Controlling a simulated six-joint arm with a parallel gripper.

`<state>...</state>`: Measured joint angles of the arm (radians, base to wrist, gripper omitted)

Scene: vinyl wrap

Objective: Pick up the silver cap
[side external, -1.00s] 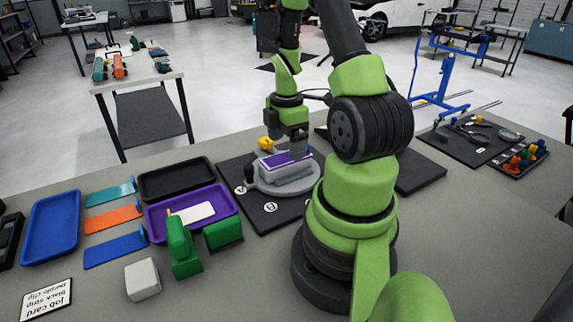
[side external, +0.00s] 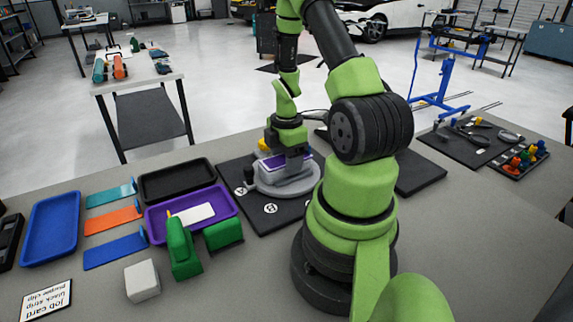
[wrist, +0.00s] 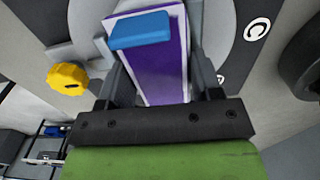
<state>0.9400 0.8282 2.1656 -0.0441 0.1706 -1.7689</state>
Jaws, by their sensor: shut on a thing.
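My gripper (side external: 291,165) points down over the cap. In the wrist view my gripper's fingers (wrist: 160,88) straddle the purple face and are shut on the cap. The fingertips' contact is partly hidden. I cannot tell any gap between cap and stand.
Left are a purple tray (side external: 160,226), black tray (side external: 177,181), blue tray (side external: 50,228), green tool (side external: 182,250) and white cube (side external: 142,280). The front middle of the bench is clear.

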